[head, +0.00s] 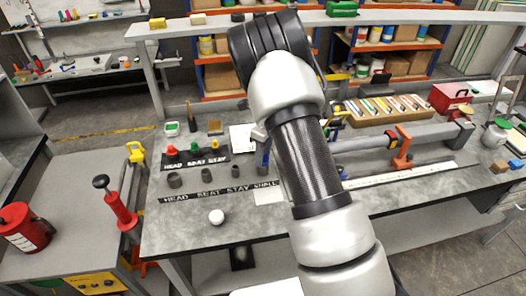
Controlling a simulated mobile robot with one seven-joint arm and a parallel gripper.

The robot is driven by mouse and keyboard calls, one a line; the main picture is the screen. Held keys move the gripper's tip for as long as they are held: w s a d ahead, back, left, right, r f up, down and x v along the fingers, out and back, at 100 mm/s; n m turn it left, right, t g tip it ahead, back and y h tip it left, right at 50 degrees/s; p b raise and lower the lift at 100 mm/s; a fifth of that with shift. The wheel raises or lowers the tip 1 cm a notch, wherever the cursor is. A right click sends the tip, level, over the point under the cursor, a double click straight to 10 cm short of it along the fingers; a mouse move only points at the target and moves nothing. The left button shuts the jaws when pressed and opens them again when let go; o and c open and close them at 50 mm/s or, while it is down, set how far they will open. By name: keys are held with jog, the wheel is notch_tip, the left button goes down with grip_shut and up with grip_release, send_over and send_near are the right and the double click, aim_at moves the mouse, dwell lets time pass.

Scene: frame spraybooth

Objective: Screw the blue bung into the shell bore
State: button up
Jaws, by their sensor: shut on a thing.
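My arm covers the middle of the head view and hides most of my gripper (263,157). Only a pale grey edge and a narrow blue strip show at the arm's left side, near the right end of the lower label strip. My gripper is shut; the blue bung in it is hidden, as is its contact with any bore. Three dark grey bored cylinders (205,173) stand upright in a row behind the HEAD, SEAT, STAY, SHELL label strip (220,192).
Red (171,150), green (197,147) and orange (214,143) bungs stand behind the cylinders. A white round knob (216,216) lies on the bare front of the workbench (180,235). An orange clamp (402,150) and a wooden tray (385,110) are to the right.

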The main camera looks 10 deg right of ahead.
jog(key=shift+w, duration=0.1)
jog(key=shift+r+m+p, duration=0.2)
jog(key=shift+m+p, duration=0.4)
jog(key=shift+m, duration=0.1)
jog(key=shift+a+f+m, duration=0.1)
jog(key=shift+f+m, duration=0.1)
jog(key=shift+m, duration=1.4)
jog(key=m+h, duration=0.1)
jog(key=m, duration=0.3)
jog(key=shift+m, duration=0.3)
jog(key=o, duration=0.9)
